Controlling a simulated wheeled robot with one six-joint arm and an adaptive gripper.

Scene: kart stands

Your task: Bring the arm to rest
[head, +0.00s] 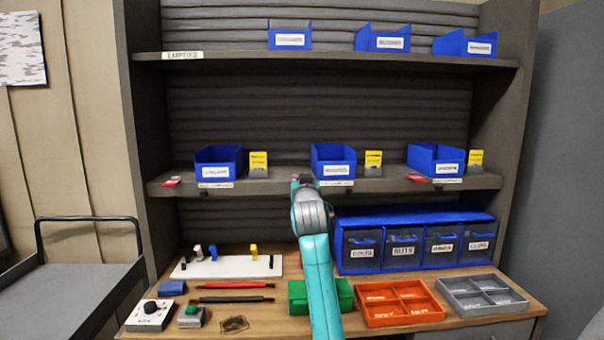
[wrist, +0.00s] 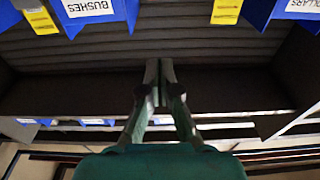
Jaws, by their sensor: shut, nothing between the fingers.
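My gripper (wrist: 159,72) is shut with its fingers together and nothing between them. The gripper is largely hidden there behind that joint. In the wrist view the fingers point towards the dark slatted back of the rack, below a blue bin labelled BUSHES (wrist: 95,12). They appear to touch nothing, though the depth is hard to tell.
The middle shelf (head: 385,181) holds blue bins and yellow cards. Below are a blue drawer unit (head: 415,213), a green box (head: 345,293), an orange tray (head: 362,317), a grey tray (head: 447,293) and a white pegboard (head: 230,269). A grey cart (head: 75,283) stands left.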

